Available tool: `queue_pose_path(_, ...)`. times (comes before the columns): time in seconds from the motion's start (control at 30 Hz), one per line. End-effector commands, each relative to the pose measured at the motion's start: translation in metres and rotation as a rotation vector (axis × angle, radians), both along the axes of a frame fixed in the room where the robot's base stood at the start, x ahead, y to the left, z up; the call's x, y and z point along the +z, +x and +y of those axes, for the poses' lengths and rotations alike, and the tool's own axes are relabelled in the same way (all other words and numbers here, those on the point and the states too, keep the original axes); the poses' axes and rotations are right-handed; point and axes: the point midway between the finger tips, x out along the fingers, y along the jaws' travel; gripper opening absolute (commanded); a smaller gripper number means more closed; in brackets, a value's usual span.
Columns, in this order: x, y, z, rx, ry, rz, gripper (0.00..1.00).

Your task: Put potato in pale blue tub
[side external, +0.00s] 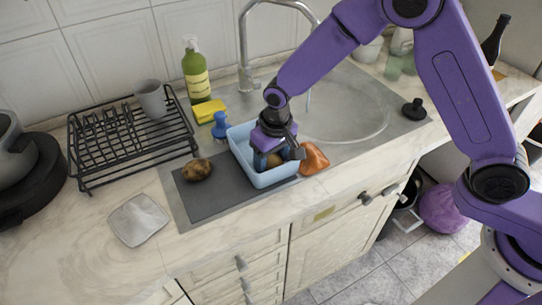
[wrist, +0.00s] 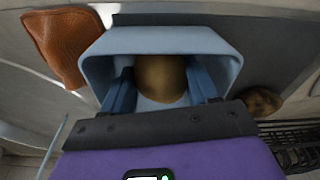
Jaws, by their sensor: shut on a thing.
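The pale blue tub (side external: 240,143) stands on the dark grey mat by the sink. My gripper (side external: 267,158) reaches down inside the tub and is shut on a brown potato (side external: 276,160). In the wrist view this potato (wrist: 161,78) sits between my two blue fingers, within the tub walls (wrist: 160,41). Whether it touches the tub floor I cannot tell. A second brown potato (side external: 197,170) lies on the mat outside the tub, to its left. It also shows at the right of the wrist view (wrist: 262,102).
An orange cloth (side external: 314,158) lies against the tub's right side. A blue stopper-like object (side external: 221,127), yellow sponge (side external: 208,111) and green bottle (side external: 196,70) stand behind. A black dish rack (side external: 130,140) is at left. The mat's front part (side external: 215,200) is clear.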

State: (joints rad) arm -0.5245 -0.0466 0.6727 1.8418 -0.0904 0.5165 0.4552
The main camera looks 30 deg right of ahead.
Motion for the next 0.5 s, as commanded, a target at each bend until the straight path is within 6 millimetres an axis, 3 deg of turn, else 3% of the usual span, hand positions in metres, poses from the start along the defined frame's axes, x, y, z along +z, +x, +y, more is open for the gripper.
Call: queue_pose_path(0.5, -0.0047, 0.0003, 0.0002, 0.0, 0.0, 0.0, 0.25)
